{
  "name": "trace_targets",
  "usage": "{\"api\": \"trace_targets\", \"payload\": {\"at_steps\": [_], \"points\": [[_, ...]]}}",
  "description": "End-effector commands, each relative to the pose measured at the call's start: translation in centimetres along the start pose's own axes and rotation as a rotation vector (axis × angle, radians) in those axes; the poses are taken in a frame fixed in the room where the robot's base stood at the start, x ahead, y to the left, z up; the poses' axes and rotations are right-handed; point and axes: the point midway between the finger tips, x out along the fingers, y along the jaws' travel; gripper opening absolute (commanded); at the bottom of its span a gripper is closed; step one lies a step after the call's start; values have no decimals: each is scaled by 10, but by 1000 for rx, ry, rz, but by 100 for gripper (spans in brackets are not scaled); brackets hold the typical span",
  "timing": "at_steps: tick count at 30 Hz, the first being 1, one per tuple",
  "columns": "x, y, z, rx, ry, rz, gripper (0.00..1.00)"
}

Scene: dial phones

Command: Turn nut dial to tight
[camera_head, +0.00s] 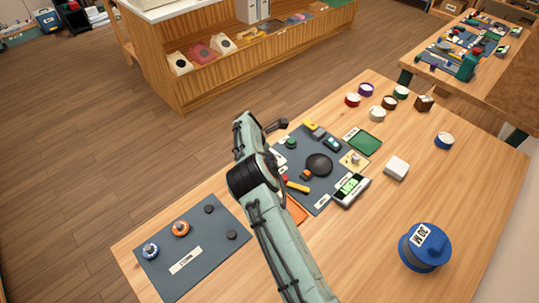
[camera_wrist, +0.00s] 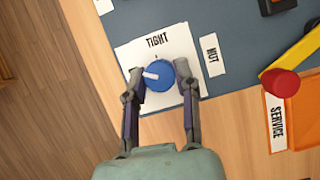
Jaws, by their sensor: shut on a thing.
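The nut dial (camera_wrist: 160,77) is a round blue knob with a white pointer mark, seen in the wrist view on a white plate (camera_wrist: 130,55) marked "TIGHT". The pointer mark lies toward the left of the knob, while a small tick stands above it by the word. A "NUT" label (camera_wrist: 212,54) is to the right of the plate. My gripper (camera_wrist: 160,88) has one finger on each side of the knob and is shut on it. In the head view my arm hides the dial and the gripper's fingertips.
A yellow-handled tool with a red end (camera_wrist: 281,83) and an orange tray marked "SERVICE" (camera_wrist: 275,145) lie right of the dial. In the head view, a grey mat with knobs (camera_head: 190,280) lies at the front left and a blue canister (camera_head: 425,258) stands at the right.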

Motion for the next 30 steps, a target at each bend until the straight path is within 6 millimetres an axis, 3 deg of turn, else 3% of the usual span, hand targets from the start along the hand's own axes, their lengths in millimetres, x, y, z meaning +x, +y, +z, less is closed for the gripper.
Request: {"api": "trace_targets", "payload": {"at_steps": [12,30], "points": [[2,3,0,276,-5,-110,0],[0,1,0,399,1,-159,0]]}}
